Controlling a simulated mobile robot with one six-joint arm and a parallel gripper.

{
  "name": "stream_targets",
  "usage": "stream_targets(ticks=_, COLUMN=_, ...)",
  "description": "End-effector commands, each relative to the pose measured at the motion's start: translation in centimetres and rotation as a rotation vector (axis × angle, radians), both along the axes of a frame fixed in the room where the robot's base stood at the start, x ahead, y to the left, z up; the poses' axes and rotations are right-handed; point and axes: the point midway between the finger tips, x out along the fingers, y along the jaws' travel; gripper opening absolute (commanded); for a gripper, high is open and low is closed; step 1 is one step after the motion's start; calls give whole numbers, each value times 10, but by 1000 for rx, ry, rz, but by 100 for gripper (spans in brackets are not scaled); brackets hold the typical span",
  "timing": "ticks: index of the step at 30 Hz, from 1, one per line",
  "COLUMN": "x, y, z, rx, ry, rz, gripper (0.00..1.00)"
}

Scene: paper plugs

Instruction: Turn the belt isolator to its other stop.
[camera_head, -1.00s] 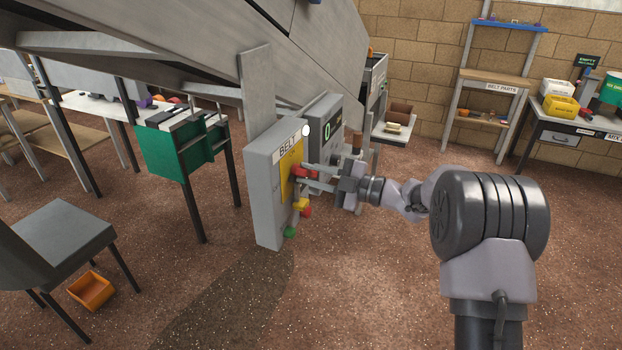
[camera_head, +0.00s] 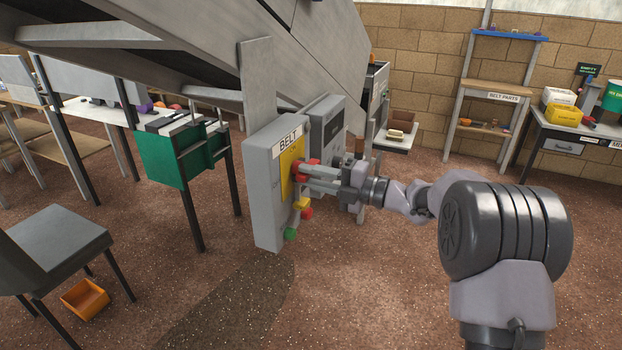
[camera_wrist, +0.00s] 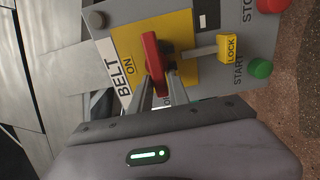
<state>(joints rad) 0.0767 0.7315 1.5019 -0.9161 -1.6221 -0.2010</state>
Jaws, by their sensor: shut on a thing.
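The belt isolator is a red handle (camera_wrist: 153,60) on a yellow plate (camera_wrist: 183,35), on the front of the grey BELT box (camera_head: 262,205). The handle (camera_head: 299,169) also shows in the head view. My gripper (camera_wrist: 158,88) is shut on the handle, one finger on each side of it. In the head view my gripper (camera_head: 310,174) reaches the box from the right. In the wrist view the handle stands nearly upright in the picture. ON is printed to its left; a label starting with O below it is partly hidden by a finger.
A yellow LOCK tag (camera_wrist: 229,47) on a bar sits beside the handle. A green START button (camera_wrist: 260,68) and a red stop button (camera_wrist: 270,4) are close by. A second grey panel (camera_head: 325,130) stands behind the box.

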Motion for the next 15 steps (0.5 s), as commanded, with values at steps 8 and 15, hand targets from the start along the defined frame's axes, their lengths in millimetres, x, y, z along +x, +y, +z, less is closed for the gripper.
stream_targets(ticks=8, x=0, y=0, z=-1, rx=-5, ry=-10, rz=1, gripper=0)
stream_targets(ticks=15, x=0, y=0, z=-1, rx=-5, ry=-10, rz=1, gripper=28)
